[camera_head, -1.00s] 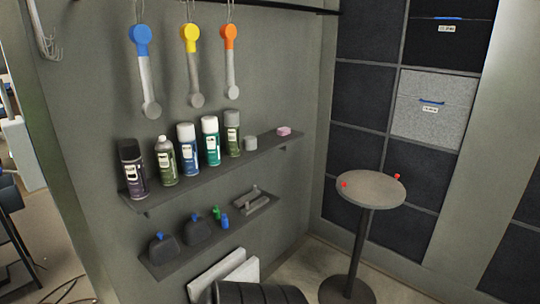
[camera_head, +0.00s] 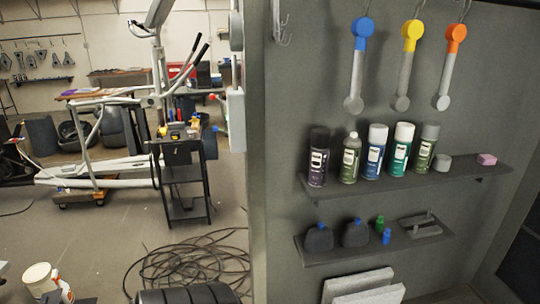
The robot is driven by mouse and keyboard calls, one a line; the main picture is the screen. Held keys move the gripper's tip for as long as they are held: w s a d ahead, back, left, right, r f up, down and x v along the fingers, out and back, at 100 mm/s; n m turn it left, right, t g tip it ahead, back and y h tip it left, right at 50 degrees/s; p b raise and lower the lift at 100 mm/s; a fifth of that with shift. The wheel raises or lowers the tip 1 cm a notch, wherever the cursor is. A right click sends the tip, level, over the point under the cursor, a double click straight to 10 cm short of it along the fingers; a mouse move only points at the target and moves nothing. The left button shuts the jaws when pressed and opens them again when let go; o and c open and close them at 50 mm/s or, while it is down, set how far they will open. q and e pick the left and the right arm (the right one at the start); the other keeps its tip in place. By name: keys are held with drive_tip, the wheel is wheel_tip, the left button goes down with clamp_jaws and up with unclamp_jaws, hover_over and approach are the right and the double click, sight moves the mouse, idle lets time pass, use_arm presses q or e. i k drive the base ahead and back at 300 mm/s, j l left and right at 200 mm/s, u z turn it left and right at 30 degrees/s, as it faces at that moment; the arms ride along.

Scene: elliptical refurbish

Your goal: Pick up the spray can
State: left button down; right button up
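Several spray cans stand upright in a row on the upper wall shelf (camera_head: 450,180), in the right half of the head view. From left to right they are a dark can with a purple label (camera_head: 318,157), an olive can without a cap (camera_head: 350,158), a blue can with a white cap (camera_head: 375,151), a teal can with a white cap (camera_head: 401,149) and a grey-green can (camera_head: 425,148). A small grey cap (camera_head: 442,163) sits just right of them. Neither of my grippers shows in the view.
A lower shelf (camera_head: 340,255) holds dark bottles (camera_head: 319,238). Scoop-like tools (camera_head: 357,65) hang above. On the left, coiled cable (camera_head: 190,268) lies on the floor near a black cart (camera_head: 183,175) and an elliptical trainer (camera_head: 95,170). A white tub (camera_head: 39,278) is at lower left.

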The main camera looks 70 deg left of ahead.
sight(352, 147)
drive_tip(key=u, duration=1.55)
